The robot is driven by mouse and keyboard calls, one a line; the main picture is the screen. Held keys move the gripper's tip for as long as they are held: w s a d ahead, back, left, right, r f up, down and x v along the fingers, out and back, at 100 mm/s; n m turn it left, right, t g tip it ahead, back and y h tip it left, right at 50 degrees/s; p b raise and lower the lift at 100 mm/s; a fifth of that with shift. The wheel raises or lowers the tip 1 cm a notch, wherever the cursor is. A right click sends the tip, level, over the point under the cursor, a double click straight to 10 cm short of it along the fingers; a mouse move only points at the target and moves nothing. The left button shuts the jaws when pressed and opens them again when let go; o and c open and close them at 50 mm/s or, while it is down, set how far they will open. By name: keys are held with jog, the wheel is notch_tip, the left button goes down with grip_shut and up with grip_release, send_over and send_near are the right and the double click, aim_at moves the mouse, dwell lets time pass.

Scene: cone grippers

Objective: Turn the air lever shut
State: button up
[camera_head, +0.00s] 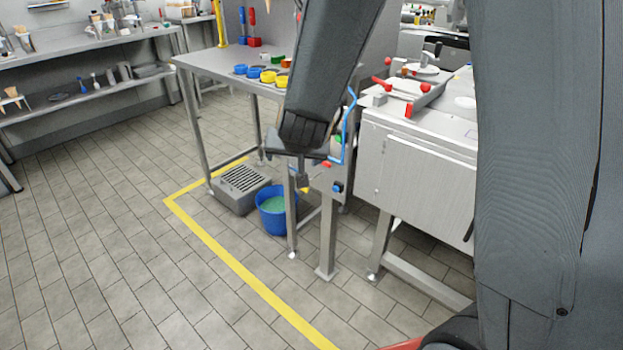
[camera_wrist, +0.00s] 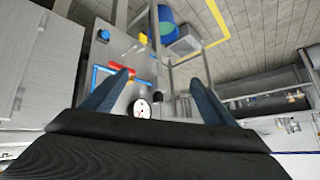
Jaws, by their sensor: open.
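A small grey panel carries a red lever-like handle (camera_wrist: 120,66), a round blue knob (camera_wrist: 103,36), a white dial gauge (camera_wrist: 141,109) and a dark knob (camera_wrist: 157,97). The red part (camera_head: 326,164) and the blue knob (camera_head: 337,187) also show in the head view, at the front of the steel stand. I cannot tell for certain which one is the air lever; the red handle looks most like a lever. My gripper (camera_wrist: 160,80) is open and empty, with the panel beyond its fingers. The red handle lies near the left fingertip, partly behind it.
A blue bucket (camera_head: 274,207) and a grey slotted box (camera_head: 240,188) stand on the floor under the steel table (camera_head: 215,62). Blue tubing (camera_head: 349,120) rises beside the panel. A large steel cabinet (camera_head: 410,175) stands close to the right. The tiled floor at left is clear.

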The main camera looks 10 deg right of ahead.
jog(key=w+f+m+t+h+b, duration=0.35)
jog(key=w+f+h+b, duration=0.25)
jog(key=w+b, duration=0.25)
jog(key=s+d+f+m+g+h+b, duration=0.2)
jog(key=s+f+m+h+b, duration=0.2)
jog(key=h+b, duration=0.35)
jog(key=x, duration=0.7)
jog(key=shift+r+h, duration=0.35)
jog(key=shift+r, duration=0.15)
jog(key=shift+w, duration=0.1)
jog(key=c, duration=1.1)
jog(key=shift+o, duration=0.2)
jog(key=shift+m, duration=0.25)
